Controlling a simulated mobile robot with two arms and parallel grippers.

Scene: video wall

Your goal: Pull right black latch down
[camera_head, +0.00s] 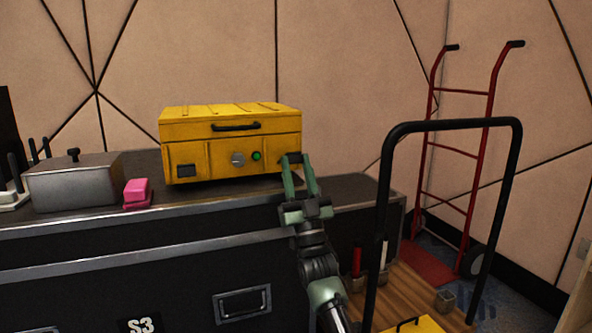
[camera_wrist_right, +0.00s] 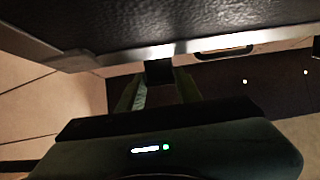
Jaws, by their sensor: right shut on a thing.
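A yellow box (camera_head: 240,147) with a black top handle, a round knob and a green button stands on a black flight case. The right black latch (camera_head: 291,159) is a small dark piece at the box's right front corner, mostly hidden by my right gripper. My right gripper (camera_head: 297,162) reaches up from below, its green fingers at that corner, shut on the latch. In the right wrist view a small black piece (camera_wrist_right: 159,72) shows between the fingers, just below a pale metal edge. My left gripper is not in view.
The black flight case (camera_head: 120,285) has metal edges. A pink block (camera_head: 137,190) and a grey metal box (camera_head: 73,183) stand on its left. A black cart handle (camera_head: 450,124) and a red hand truck (camera_head: 464,180) stand at right.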

